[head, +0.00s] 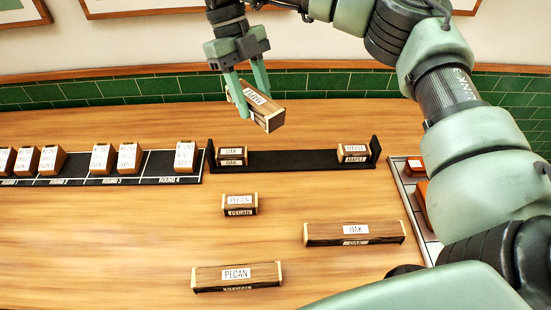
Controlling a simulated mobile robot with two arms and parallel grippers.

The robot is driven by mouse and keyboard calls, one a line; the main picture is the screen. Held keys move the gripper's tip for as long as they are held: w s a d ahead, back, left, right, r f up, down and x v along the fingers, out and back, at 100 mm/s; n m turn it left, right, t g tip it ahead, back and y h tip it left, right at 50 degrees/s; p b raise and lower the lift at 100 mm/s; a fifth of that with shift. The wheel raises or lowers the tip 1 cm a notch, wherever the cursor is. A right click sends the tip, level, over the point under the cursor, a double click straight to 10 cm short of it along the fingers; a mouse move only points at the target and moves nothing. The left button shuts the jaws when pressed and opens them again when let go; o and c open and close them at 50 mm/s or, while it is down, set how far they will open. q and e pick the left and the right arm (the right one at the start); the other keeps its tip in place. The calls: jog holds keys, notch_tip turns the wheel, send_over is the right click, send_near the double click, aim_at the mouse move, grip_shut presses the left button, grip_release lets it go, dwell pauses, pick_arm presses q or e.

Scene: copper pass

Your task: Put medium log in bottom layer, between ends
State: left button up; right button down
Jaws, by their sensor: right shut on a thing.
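My right gripper (255,104) is shut on a medium-length brown log (268,114) with pale ends and a white label that seems to read maple. It holds the log tilted in the air, above and behind the black rack (285,161). On the rack, a short oak log (231,156) sits at the left end and a short maple log (354,152) at the right end. The rack floor between them is bare. My left gripper is out of view.
A short pecan log (239,205), a long oak log (354,233) and a long pecan log (237,275) lie on the table in front. A black card strip (150,168) with several labelled blocks lies left. A pale tray (409,187) with reddish pieces is right, partly hidden by my arm.

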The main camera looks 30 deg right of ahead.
jog(key=m, duration=0.2)
jog(key=d+m+y, duration=0.1)
jog(key=m, duration=0.1)
jog(key=w+m+y, duration=0.1)
jog(key=shift+d+f+m, duration=0.15)
jog(key=shift+f+m, duration=0.1)
jog(key=shift+m, duration=0.15)
jog(key=d+m+y, duration=0.1)
jog(key=m+y, duration=0.1)
jog(key=m, duration=0.3)
jog(key=m+t+y, duration=0.1)
jog(key=m+t, duration=0.5)
jog(key=m, duration=0.9)
send_over(271, 160)
jog(key=d, duration=0.1)
notch_tip(271, 160, down, 3)
jog(key=f+p, duration=0.1)
jog(key=f, duration=0.5)
jog(key=f+p, duration=0.2)
jog(key=f, duration=0.5)
jog(key=f+p, duration=0.2)
jog(key=f, duration=0.5)
jog(key=shift+s+d+f, duration=0.15)
jog(key=shift+s+f, duration=0.05)
jog(key=shift+s, duration=0.05)
jog(key=c, duration=0.8)
grip_release()
